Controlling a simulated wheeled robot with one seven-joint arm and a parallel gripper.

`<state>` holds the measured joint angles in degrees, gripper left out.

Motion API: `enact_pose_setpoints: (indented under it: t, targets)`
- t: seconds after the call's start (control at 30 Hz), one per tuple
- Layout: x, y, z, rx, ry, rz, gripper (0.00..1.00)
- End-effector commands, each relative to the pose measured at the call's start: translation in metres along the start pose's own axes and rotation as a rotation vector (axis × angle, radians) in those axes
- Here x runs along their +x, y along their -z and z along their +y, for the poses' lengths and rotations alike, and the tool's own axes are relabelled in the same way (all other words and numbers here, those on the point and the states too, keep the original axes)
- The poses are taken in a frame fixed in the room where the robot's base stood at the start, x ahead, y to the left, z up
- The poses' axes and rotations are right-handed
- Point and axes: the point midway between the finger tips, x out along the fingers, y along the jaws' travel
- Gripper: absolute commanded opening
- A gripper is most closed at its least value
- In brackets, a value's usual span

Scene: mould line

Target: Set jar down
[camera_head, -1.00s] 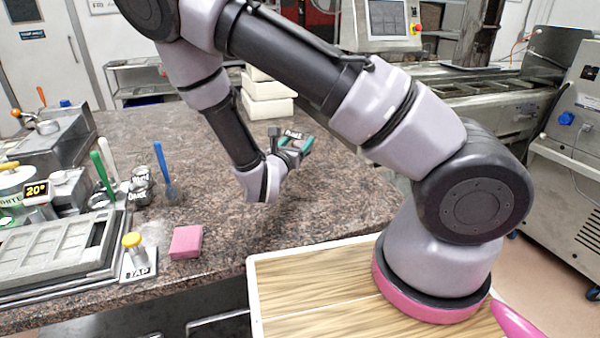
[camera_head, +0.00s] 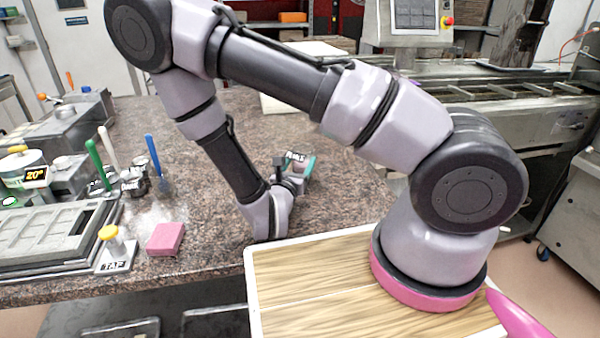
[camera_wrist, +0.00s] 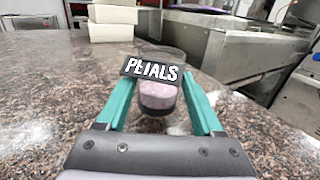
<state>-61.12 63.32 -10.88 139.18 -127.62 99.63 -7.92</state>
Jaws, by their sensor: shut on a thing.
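The jar (camera_wrist: 158,95) is a clear glass with pale purple contents and a dark label reading "PETALS". It stands upright between the two teal fingers of my gripper (camera_wrist: 162,108) in the wrist view. My gripper (camera_head: 298,165) is shut on the jar, low over the speckled brown stone counter (camera_head: 215,185). I cannot tell whether the jar's base touches the counter.
A pink block (camera_head: 165,239), a tap with a yellow knob (camera_head: 110,236) and a grey mould tray (camera_head: 45,235) lie at left. Spatulas in small pots (camera_head: 133,182) stand behind them. White boxes (camera_wrist: 112,22) stand at the back. The counter around the jar is clear.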

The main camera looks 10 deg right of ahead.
Motion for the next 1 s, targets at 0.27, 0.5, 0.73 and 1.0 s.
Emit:
enact_pose_setpoints:
  t: [0.27, 0.5, 0.73, 1.0]
  targets:
    - [0.0, 0.031, -0.001, 0.0, 0.001, 0.0, 0.06]
    - [0.0, 0.031, 0.0, 0.0, 0.001, 0.0, 0.06]
    - [0.0, 0.034, 0.0, 0.0, 0.0, 0.0, 0.98]
    - [0.0, 0.033, 0.0, 0.0, 0.001, 0.0, 0.98]
